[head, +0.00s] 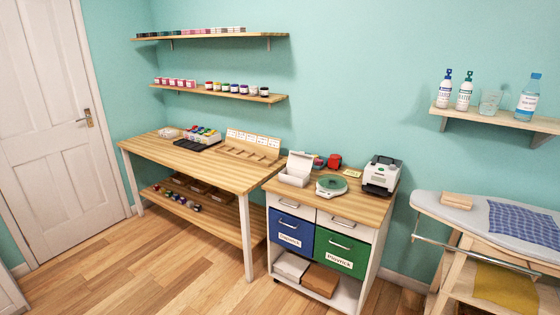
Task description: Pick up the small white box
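More than one white box shows in the head view. An open white box (294,178) with its lid raised stands at the left of the cabinet top. A white, closed-looking box (291,266) lies on the cabinet's bottom shelf, left of a brown box (321,279). A very small whitish container (169,133) sits at the far left end of the long wooden table; its contents are too small to tell. I cannot tell which of these the task means. My gripper is not in view.
The cabinet top (310,196) also holds a green-topped scale (331,185) and a white machine (381,175). The long table (190,158) has bare room in front. An ironing board (450,212) stands at right. The wooden floor (150,270) in front is clear.

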